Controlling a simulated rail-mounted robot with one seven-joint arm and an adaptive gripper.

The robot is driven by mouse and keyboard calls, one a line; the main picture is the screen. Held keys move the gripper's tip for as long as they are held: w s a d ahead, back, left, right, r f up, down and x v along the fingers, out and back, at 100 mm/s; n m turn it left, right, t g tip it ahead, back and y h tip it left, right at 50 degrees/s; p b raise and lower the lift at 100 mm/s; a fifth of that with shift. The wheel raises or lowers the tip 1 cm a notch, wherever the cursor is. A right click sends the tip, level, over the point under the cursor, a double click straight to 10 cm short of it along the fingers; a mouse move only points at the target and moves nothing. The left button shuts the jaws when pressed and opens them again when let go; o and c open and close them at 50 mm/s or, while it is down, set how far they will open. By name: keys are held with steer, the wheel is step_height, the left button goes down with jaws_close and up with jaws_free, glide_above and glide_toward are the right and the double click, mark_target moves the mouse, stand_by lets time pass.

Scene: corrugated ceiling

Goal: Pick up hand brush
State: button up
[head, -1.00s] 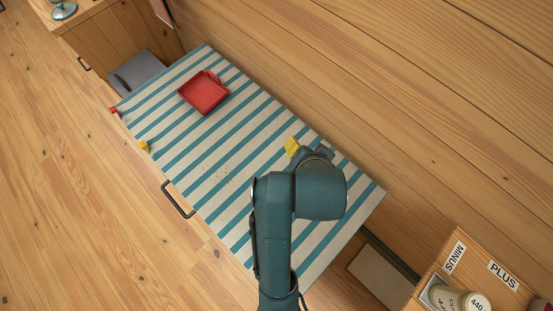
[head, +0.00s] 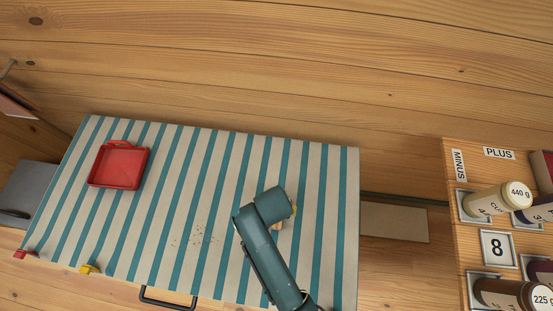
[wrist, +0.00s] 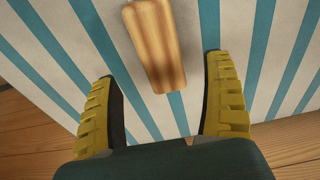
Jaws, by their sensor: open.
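My gripper (wrist: 160,70) is open, with one yellow ribbed finger on each side of the brush's near end. Both fingers look clear of the wood; the height above it is hard to tell. In the head view my arm hides most of the gripper and brush, leaving only a small pale-yellow patch beside the arm's end.
A blue-striped cloth (head: 320,200) covers the table. A red dustpan (head: 119,165) lies at its left, and crumbs (head: 195,236) lie left of my arm. Small red (head: 26,254) and yellow (head: 90,269) pieces sit at the front edge. A shelf with jars (head: 490,203) stands right.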

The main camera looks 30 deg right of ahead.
steer(key=f, duration=0.7)
steer(key=shift+w+d+f+b, duration=0.2)
steer(key=shift+w+f+b, duration=0.1)
steer(key=shift+f+b, duration=0.1)
steer(key=c, duration=1.3)
